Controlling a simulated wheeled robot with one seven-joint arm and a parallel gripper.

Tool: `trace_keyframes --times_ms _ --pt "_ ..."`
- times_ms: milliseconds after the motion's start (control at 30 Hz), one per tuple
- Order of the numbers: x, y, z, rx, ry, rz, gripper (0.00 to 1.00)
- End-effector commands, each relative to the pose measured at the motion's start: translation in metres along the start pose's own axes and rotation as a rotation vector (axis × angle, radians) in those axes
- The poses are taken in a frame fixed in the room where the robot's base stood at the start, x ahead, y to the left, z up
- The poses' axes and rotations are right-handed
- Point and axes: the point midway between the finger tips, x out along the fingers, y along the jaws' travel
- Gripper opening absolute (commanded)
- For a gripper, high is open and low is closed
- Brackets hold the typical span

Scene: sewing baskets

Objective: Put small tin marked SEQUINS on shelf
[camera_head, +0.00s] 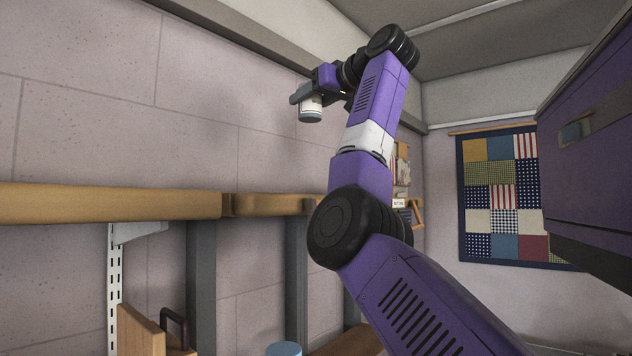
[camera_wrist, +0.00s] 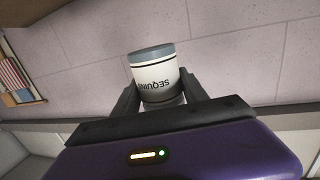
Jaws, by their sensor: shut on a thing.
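The small tin (camera_wrist: 158,78) is white with a grey-blue lid, and its SEQUINS label reads upside down in the wrist view. My gripper (camera_wrist: 160,102) is shut on it, one dark finger on each side. In the head view the tin (camera_head: 310,109) hangs below my gripper (camera_head: 312,97), high in front of the wall. The wooden shelf (camera_head: 110,203) runs along the wall at the left, below the tin and apart from it. The head camera sees the shelf from below, so its top is hidden.
A purple cabinet (camera_head: 590,150) juts in at the right. A patchwork quilt (camera_head: 503,195) hangs on the far wall. Metal uprights and a bracket (camera_head: 137,231) are under the shelf. A wooden thing with a dark handle (camera_head: 177,326) and a blue round top (camera_head: 284,349) show lower down.

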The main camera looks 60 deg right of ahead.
Motion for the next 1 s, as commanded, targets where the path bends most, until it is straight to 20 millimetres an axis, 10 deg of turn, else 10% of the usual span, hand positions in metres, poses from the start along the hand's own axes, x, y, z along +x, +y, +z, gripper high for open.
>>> trace_keyframes --times_ms 500,1000 --pt "0.011 -0.001 0.118 0.0 0.001 0.0 0.0" --pt "0.015 -0.001 0.17 0.0 0.001 -0.001 0.0"
